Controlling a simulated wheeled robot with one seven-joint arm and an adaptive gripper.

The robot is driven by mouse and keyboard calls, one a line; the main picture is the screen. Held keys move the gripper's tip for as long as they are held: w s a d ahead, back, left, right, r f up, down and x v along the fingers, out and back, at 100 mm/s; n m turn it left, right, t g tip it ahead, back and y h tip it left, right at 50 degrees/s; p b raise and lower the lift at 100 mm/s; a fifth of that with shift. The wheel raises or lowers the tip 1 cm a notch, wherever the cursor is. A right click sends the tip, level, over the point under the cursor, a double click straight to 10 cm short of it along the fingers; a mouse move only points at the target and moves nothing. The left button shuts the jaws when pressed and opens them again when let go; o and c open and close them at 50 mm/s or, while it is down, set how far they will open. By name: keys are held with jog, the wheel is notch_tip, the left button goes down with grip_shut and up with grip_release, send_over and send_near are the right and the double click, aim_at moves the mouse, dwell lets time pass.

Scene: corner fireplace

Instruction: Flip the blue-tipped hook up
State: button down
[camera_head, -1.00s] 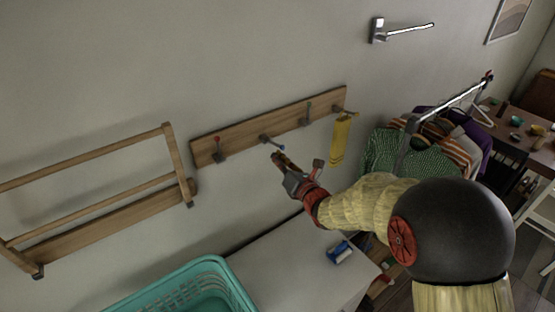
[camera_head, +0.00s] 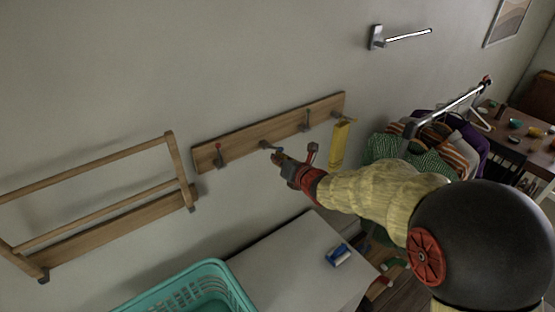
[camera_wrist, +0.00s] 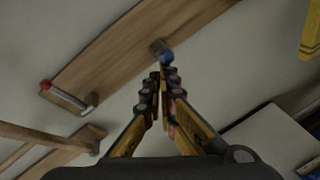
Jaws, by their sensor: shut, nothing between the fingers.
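The blue-tipped hook (camera_head: 268,146) is on the wooden wall rail (camera_head: 240,143), second from the left, and sticks out from the board. In the wrist view its blue tip (camera_wrist: 167,57) points toward the camera, just beyond my fingertips. My gripper (camera_head: 277,157) is shut and empty, right at the hook's tip. In the wrist view the fingers (camera_wrist: 164,72) meet just below the blue tip; whether they touch it I cannot tell.
A yellow cloth (camera_head: 340,143) hangs from the rail's right-end hook; a green-tipped hook (camera_head: 306,119) stands up beside it. A wooden rack (camera_head: 100,205) is at left. Below are a white surface (camera_head: 290,262) and a teal basket (camera_head: 190,290). Clothes (camera_head: 430,140) hang at right.

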jog(key=w+a+r+g, duration=0.1)
jog(key=w+a+r, duration=0.1)
jog(key=r, duration=0.3)
jog(key=shift+w+r+h, duration=0.25)
jog(key=shift+w+h, duration=0.15)
jog(key=shift+w, duration=0.15)
jog(key=shift+r+p, duration=0.15)
jog(key=shift+p, duration=0.15)
jog(key=shift+r+p, duration=0.55)
jog(key=shift+r, duration=0.1)
jog(key=shift+a, duration=0.1)
